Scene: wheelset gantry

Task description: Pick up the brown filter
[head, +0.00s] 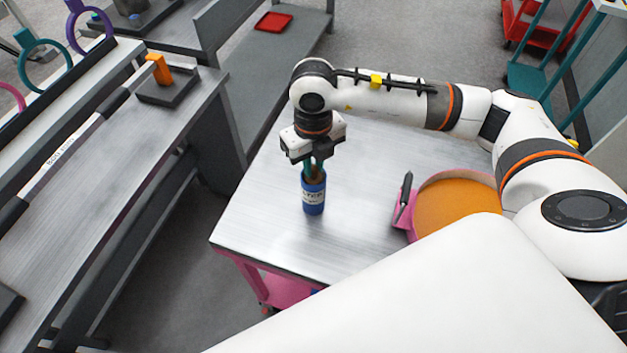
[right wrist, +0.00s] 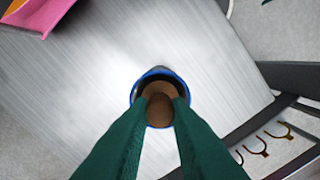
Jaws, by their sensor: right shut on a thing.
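The brown filter (right wrist: 159,108) shows between my right gripper's green fingers in the right wrist view, inside the round rim of a blue container (right wrist: 137,88). In the head view the blue container (head: 313,196), with a white label, stands upright on the metal table. My right gripper (head: 314,172) points straight down at its mouth and is shut on the brown filter, with the fingertips at the rim. Only a little of the filter (head: 315,178) shows there, and its lower part is hidden in the container. My left gripper is not in view.
A pink pan with an orange inside (head: 455,207) and a dark-handled tool (head: 404,190) lie right of the container on the metal table (head: 270,225). A grey bench with an orange part (head: 158,70) stands at left across a floor gap. The table around the container is clear.

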